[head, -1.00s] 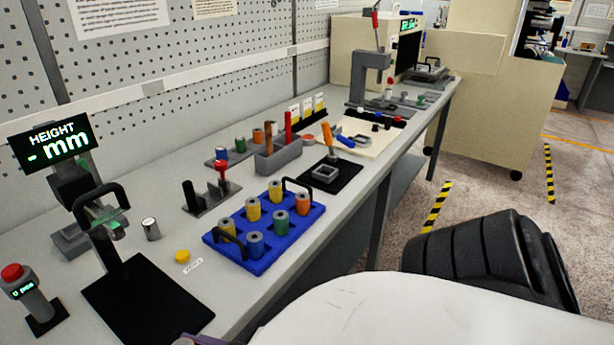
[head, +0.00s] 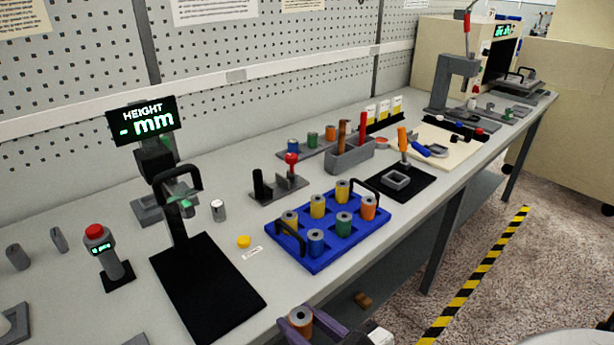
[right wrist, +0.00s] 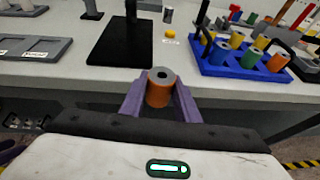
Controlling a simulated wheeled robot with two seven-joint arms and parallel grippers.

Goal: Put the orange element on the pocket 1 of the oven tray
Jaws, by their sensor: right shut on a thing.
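An orange element (head: 299,320) with a grey top and a dark centre hole is held upright by my right gripper (head: 302,322), in front of the bench's front edge. The right wrist view shows the orange element (right wrist: 159,88) between the purple fingers of the right gripper (right wrist: 159,95). A second orange element (head: 368,208) stands in the blue tray. A grey tray with a dark handle (head: 518,84) lies by the oven (head: 440,55) at the far right; its pockets cannot be made out. A purple part at the wrist view's lower left may be my left gripper; its jaws are hidden.
The blue tray (head: 312,264) holds several yellow, blue and green elements. The height gauge (head: 142,122) with a black mat (head: 208,285) and a red-button post (head: 108,255) stand left. A grey holder with labelled recesses (right wrist: 35,50) lies at left. Tools crowd the bench's middle.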

